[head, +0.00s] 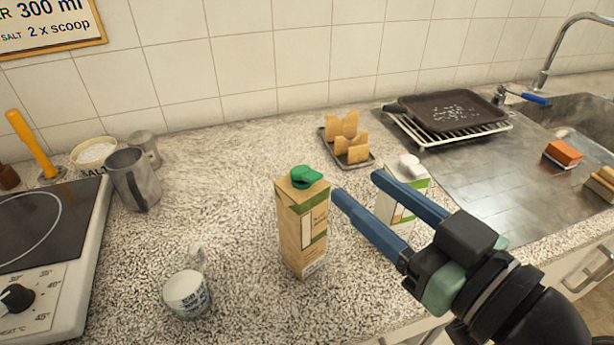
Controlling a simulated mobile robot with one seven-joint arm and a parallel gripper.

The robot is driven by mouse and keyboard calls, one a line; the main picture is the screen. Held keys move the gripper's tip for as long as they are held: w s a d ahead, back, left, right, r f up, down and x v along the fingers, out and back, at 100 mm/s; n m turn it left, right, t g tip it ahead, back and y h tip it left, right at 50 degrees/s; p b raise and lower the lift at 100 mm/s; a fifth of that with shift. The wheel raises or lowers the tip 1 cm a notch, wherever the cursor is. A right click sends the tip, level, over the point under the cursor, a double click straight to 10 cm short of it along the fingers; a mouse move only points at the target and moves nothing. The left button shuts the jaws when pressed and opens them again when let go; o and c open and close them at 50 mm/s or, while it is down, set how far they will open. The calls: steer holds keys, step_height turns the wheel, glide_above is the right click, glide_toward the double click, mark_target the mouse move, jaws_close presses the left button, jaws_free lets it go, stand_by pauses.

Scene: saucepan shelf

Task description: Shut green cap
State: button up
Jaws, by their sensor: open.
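A white mug (187,294) stands left of the carton, near the front. A tray with bread pieces (348,144) lies behind. A stove (50,250), a metal jug (134,180) and a salt bowl (94,154) are at left. A dark pan (446,110) on a rack and a sink are at right.

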mark_target(315, 176)
steer(key=w+a, duration=0.2)
steer(key=w+a+n+y, duration=0.1)
steer(key=w+a, duration=0.1)
steer(key=a, duration=0.1)
steer(key=w+a+y, duration=0.1)
steer(key=w+a, duration=0.1)
steer(key=shift+w+a+f+g, duration=0.1)
steer(key=shift+a+f+g, duration=0.2)
steer(key=shift+a+f, duration=0.05)
stand_by(0.4)
jaws_close()
